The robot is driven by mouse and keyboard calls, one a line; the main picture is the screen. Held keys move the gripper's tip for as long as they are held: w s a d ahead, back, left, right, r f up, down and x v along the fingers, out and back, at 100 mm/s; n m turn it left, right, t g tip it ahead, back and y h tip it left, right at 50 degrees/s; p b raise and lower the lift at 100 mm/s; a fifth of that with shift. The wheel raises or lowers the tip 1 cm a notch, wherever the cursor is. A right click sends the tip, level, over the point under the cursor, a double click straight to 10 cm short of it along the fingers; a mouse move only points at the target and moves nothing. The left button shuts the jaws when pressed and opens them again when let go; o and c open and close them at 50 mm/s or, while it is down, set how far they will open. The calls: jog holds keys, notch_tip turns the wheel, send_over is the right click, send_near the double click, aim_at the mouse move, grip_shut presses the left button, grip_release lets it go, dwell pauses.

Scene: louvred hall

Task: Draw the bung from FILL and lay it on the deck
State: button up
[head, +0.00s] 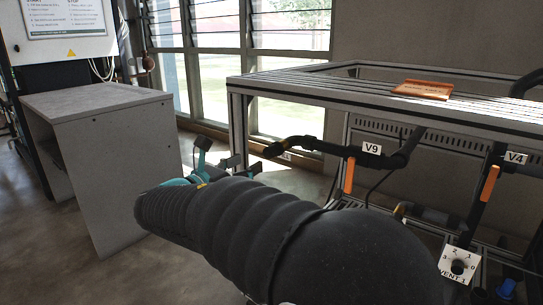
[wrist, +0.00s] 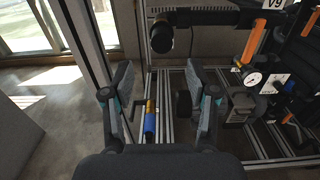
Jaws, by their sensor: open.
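My gripper (head: 222,160) is open and empty in the head view, left of a black pipe end (head: 272,150) under the bench. In the wrist view, its two fingers (wrist: 158,90) stand wide apart, and the dark round pipe end (wrist: 160,38) lies ahead and above, between their directions and not touched. I cannot tell whether this round end is the bung. No FILL label is readable in either view. The slatted bench top (head: 310,85), likely the deck, shows in the head view.
An orange-brown plate (head: 423,90) lies on the bench top. A bench post (wrist: 78,40) stands left of my fingers. A gauge (wrist: 252,80) and a blue-yellow fitting (wrist: 150,122) show below the pipe.

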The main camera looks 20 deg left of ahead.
aim_at(267, 153)
jog(key=shift+p+x, duration=0.4)
jog(key=shift+x, duration=4.5)
jog(key=shift+d, duration=0.1)
jog(key=shift+s+r, duration=0.1)
grip_shut()
